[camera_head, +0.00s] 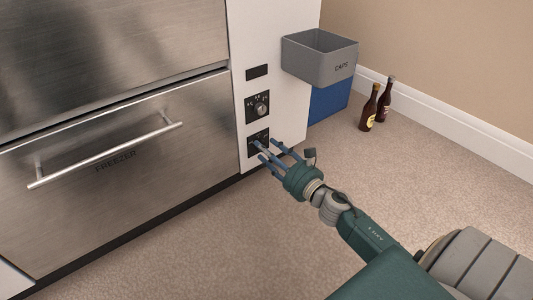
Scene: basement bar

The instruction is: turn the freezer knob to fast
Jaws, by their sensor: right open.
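The freezer drawer (125,180) has a steel front with a long bar handle and the word FREEZER. A white panel (238,50) stands to its right with two black knob plates. The upper plate carries a round silver knob (262,109); its marks are too small to read. The lower black plate (251,139) is partly hidden behind my right gripper, and I cannot make out its knob or setting. My right gripper (268,151) is open, its fingers at the lower plate; I cannot tell whether they touch anything. My left gripper is not in view.
A grey bin marked CAPS (305,64) sticks out from the panel's right side, above a blue box (328,101). Two brown bottles (368,110) stand on the floor by the wall. The carpet in front is clear.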

